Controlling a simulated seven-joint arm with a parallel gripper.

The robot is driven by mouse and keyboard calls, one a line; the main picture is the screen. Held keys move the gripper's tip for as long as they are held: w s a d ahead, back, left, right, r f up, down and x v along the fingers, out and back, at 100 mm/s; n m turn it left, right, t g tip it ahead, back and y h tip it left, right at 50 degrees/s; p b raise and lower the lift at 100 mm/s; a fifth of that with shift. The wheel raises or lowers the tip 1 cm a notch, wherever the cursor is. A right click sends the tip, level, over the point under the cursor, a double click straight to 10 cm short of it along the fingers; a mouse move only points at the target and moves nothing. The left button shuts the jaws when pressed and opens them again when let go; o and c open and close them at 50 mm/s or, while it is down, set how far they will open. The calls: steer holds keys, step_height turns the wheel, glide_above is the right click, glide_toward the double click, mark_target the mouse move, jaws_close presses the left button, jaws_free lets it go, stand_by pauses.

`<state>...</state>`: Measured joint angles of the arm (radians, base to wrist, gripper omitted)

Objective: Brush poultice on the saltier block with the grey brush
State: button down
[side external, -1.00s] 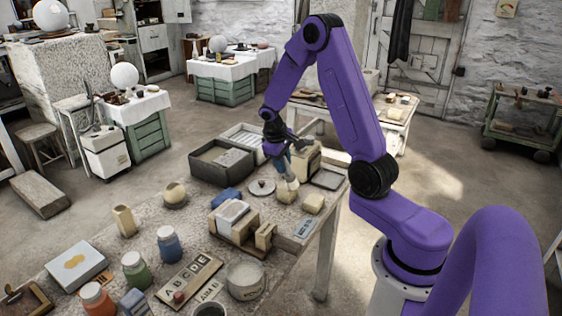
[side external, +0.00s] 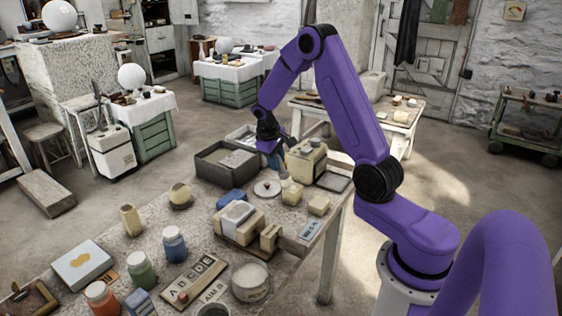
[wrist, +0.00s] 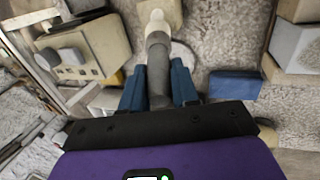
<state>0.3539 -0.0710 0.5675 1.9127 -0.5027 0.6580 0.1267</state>
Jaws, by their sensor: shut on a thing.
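My gripper (wrist: 158,88) is shut on the grey brush (wrist: 157,65), whose handle runs up the wrist view between my blue fingers. Its pale tip overlaps a beige block (wrist: 168,6) at the top edge; contact cannot be told. In the side view my gripper (side external: 271,147) is beside a beige box-shaped device (side external: 307,160). The beige block (side external: 292,196) and a second one (side external: 319,205) sit near the table's right edge. Which is saltier does not show. A pale round lid (side external: 267,188) lies left of the blocks.
A dark tray (side external: 226,163) stands behind the lid. A labelled letter board (side external: 196,278) lies at the front.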

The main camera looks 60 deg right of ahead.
steer(key=shift+w+f, duration=0.1)
steer(key=shift+w, duration=0.1)
steer(key=shift+s, duration=0.1)
steer(key=shift+s, duration=2.3)
steer(key=shift+w, duration=2.4)
steer(key=shift+s+r, duration=0.4)
steer(key=shift+s, duration=0.2)
steer(key=shift+s+r, duration=0.35)
steer(key=shift+s, duration=0.25)
steer(key=shift+f, duration=0.15)
steer(key=shift+f, duration=0.3)
